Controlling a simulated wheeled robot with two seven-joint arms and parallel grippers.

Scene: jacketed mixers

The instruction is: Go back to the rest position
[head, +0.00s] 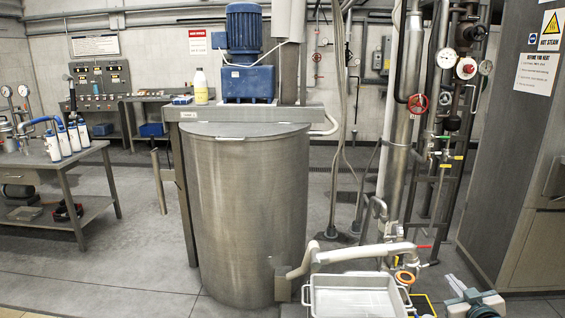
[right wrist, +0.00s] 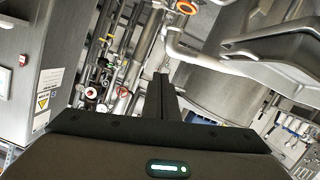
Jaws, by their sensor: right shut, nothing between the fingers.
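My right gripper (head: 456,285) is low at the bottom right of the head view, to the right of the metal tray (head: 355,281). In the right wrist view its dark fingers (right wrist: 160,88) are together, with nothing between them. The same tray shows from below in the right wrist view (right wrist: 270,48), up and to the right of the fingers, apart from them. My left gripper is not in view.
A steel mixer vessel (head: 245,210) with a blue motor (head: 244,50) stands in the middle. Pipes with a red valve wheel (head: 418,103) stand behind the tray. A grey cabinet (head: 515,190) is at right, a workbench (head: 75,163) at left. Floor between bench and vessel is clear.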

